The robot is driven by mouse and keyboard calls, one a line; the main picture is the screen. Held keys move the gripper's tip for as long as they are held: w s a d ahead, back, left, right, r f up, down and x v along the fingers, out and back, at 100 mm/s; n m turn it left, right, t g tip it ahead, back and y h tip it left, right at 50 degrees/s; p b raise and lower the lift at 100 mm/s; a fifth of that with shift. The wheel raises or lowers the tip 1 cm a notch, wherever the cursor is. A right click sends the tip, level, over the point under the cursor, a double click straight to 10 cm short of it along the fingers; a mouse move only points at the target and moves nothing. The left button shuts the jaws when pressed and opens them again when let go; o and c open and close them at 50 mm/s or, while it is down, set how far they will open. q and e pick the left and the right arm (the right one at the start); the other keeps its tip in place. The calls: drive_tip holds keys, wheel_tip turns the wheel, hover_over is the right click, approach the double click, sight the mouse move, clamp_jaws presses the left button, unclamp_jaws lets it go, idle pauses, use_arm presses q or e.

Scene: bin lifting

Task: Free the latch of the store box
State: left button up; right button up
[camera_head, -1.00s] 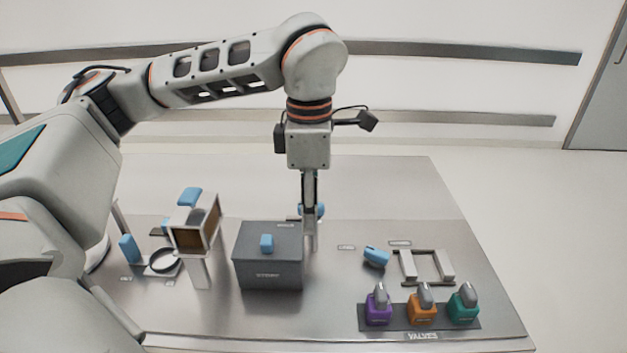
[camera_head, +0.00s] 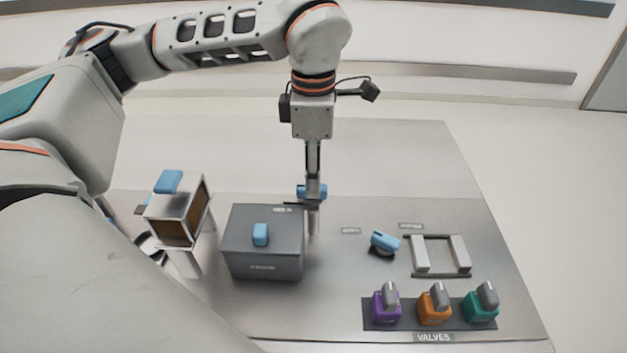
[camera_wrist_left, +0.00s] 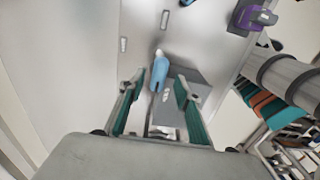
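The store box (camera_head: 255,270) is a dark grey closed box in the middle of the table, with a blue knob (camera_head: 260,234) on its lid. A blue handle (camera_head: 304,191), which seems to be the latch, is at the box's back right corner. My left gripper (camera_head: 313,184) points straight down at this handle and partly hides it. In the left wrist view the handle (camera_wrist_left: 159,74) lies between the two spread fingers of my left gripper (camera_wrist_left: 157,84), with gaps on both sides. The box (camera_wrist_left: 187,73) is behind the right finger there. My right gripper is not in view.
Left of the box stands a pale open-fronted case (camera_head: 177,218) with a blue top handle. To the right are a small blue-handled piece (camera_head: 384,242), a grey frame (camera_head: 440,256) and a valve panel (camera_head: 410,318) with purple, orange and teal valves. The back of the table is clear.

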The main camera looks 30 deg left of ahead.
use_arm(q)
drive_tip(key=shift+f, duration=1.3)
clamp_jaws()
